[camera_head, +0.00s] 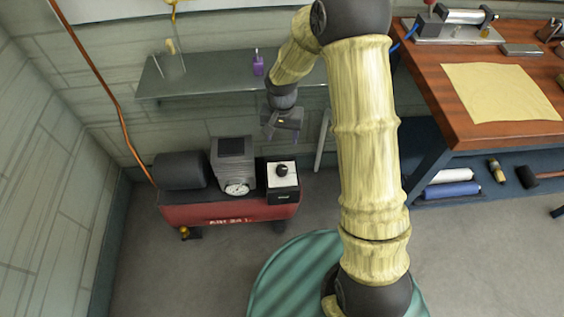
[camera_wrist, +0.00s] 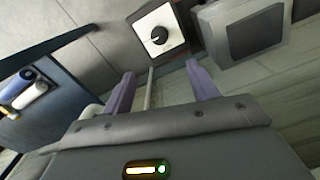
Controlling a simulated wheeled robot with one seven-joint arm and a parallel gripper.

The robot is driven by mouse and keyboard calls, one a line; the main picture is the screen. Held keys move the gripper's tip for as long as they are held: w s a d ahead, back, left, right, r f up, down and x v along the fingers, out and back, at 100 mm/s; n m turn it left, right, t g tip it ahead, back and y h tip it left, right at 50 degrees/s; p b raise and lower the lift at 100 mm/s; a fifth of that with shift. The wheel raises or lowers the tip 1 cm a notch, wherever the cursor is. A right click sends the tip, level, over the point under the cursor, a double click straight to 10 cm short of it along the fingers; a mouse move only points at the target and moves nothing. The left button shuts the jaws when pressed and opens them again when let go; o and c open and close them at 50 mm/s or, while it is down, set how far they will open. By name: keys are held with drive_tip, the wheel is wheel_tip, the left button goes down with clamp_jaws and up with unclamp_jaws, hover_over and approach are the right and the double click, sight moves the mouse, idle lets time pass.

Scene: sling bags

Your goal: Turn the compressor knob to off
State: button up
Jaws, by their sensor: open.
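The compressor (camera_head: 230,214) is a red unit on the floor by the wall, with a dark cylinder, a grey block and a round gauge. Its black knob (camera_head: 281,170) sits on a white plate on the box at its right end. In the wrist view the knob (camera_wrist: 158,35) shows on the white plate, beyond the fingertips, with a pointer mark I cannot read clearly. My gripper (camera_head: 283,133) is above and behind the knob, apart from it. Its two purple-grey fingers (camera_wrist: 160,75) are open with nothing between them.
A grey wall shelf (camera_head: 205,83) with a purple bottle (camera_head: 257,65) is above the compressor, close to my arm. A wooden workbench (camera_head: 470,85) stands at the right, with rolls on its lower shelf. A copper pipe (camera_head: 100,85) runs down the left wall.

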sight(282, 168)
drive_tip(key=shift+f, duration=0.1)
wheel_tip(282, 168, down, 17)
drive_tip(key=b, duration=0.4)
drive_tip(key=shift+f, duration=0.15)
drive_tip(key=shift+c, duration=0.2)
drive_tip(key=c, duration=1)
